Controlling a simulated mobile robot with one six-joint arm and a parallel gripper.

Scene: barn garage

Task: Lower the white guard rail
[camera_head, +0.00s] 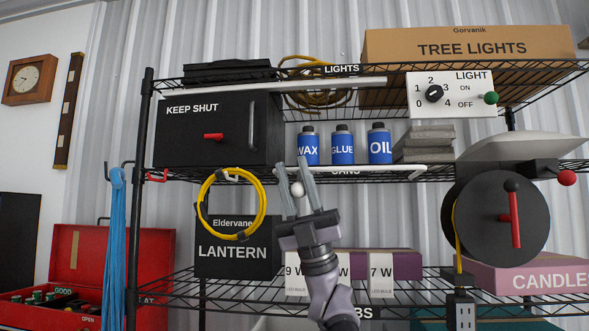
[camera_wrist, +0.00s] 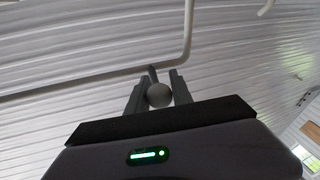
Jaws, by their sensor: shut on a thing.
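A white rail (camera_head: 375,168) runs along the front edge of the middle shelf, in front of the blue cans, with a bent right end. In the wrist view the white rail (camera_wrist: 110,78) crosses behind my fingers and bends upward. A pale round knob (camera_wrist: 160,95) sits between the fingertips, with a short dark stem behind it near the rail. The knob also shows in the head view (camera_head: 297,188). My gripper (camera_head: 295,185) points up at the rail's left part and is shut on the knob. The exact joint of stem and rail is hard to see.
Another long white bar (camera_head: 270,87) lies along the upper shelf. Blue cans (camera_head: 342,145) stand behind the rail. A yellow cable coil (camera_head: 208,218) hangs left of my gripper, before the LANTERN box (camera_head: 232,255). A black reel (camera_head: 490,220) with a red handle is at right.

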